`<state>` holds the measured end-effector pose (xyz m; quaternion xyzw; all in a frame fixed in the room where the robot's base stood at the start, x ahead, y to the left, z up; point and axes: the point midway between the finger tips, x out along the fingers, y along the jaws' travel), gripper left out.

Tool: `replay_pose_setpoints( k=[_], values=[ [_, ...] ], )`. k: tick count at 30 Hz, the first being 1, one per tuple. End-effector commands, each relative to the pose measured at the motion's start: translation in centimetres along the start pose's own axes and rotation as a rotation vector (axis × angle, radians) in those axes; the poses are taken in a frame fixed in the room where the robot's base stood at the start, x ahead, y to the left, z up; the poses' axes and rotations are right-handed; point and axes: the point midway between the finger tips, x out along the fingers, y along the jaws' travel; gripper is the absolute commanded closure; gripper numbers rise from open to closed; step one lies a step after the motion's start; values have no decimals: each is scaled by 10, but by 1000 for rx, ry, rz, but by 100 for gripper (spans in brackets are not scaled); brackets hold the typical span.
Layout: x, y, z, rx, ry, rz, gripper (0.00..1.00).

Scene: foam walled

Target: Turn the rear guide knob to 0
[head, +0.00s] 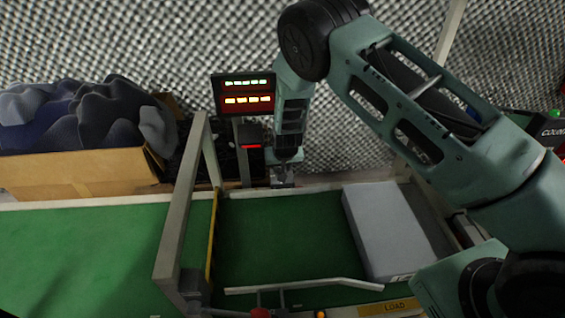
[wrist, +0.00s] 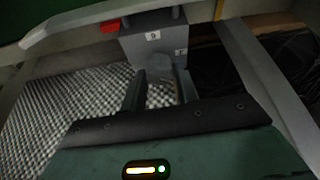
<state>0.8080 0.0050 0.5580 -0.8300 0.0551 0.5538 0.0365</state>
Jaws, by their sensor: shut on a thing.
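My gripper (head: 283,178) reaches down behind the far rail of the green belt, below the display post. In the wrist view its two dark fingers (wrist: 158,80) stand against a grey block (wrist: 150,50). The block has a white label reading 9 and a smaller label that I cannot read. The fingers are shut on a small part at the block's face, which I take to be the rear guide knob. The knob is mostly hidden between the fingers, and its pointer and setting cannot be read.
A display (head: 247,92) with lit yellow rows stands left of my wrist. A pale grey box (head: 387,232) lies on the green belt (head: 290,240) at right. A grey frame post (head: 182,215) stands at left.

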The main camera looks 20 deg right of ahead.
Motion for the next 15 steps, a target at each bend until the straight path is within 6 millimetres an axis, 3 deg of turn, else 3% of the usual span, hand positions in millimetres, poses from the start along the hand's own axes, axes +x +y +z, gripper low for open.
replay_pose_setpoints(
  k=[15],
  values=[
    [0,-1,0,162,-1,67,93]
  ],
)
